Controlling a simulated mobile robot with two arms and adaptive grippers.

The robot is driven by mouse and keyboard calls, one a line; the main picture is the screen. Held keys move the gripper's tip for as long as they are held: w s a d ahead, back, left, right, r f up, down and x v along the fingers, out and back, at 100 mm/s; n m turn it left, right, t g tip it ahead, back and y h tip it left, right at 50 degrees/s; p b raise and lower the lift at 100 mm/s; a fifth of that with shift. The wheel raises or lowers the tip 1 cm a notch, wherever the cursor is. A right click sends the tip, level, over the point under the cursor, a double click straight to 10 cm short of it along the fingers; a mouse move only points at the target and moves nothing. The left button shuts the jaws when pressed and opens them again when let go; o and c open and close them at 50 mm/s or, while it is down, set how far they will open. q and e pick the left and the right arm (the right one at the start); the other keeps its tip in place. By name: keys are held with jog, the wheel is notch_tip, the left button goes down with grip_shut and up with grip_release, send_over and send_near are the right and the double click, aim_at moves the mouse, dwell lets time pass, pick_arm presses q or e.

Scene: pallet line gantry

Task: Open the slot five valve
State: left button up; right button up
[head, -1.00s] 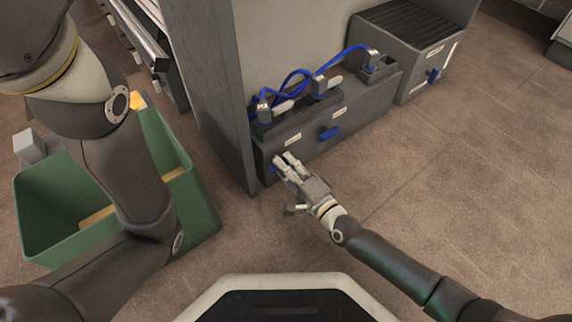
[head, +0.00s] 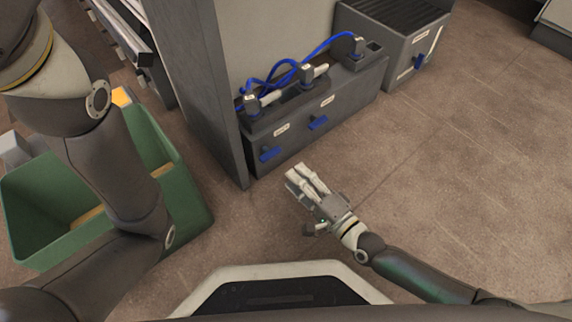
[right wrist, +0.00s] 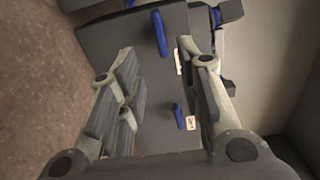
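A low dark grey box (head: 345,106) has a blue valve handle (head: 270,154) at its near left end and another blue handle (head: 319,122) further right. Both stick out of its front face, each near a small white label. The labels are too small to read, so I cannot tell which is slot five. My right gripper (head: 304,177) is open and empty in front of the box, apart from the near handle. The right wrist view shows blue handles (right wrist: 160,33) (right wrist: 179,117) beyond its spread fingers (right wrist: 165,100). My left gripper is out of view.
Blue cables (head: 290,70) and plugs run along the box top. A second grey unit (head: 400,50) with a blue handle stands behind right. A grey post (head: 200,90) rises at the box's left end. A green bin (head: 185,190) stands left. Floor on the right is clear.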

jog(key=v, duration=0.2)
jog(key=shift+s+d, duration=0.2)
jog(key=shift+s, duration=0.1)
jog(key=shift+s, duration=0.1)
dwell(0.3)
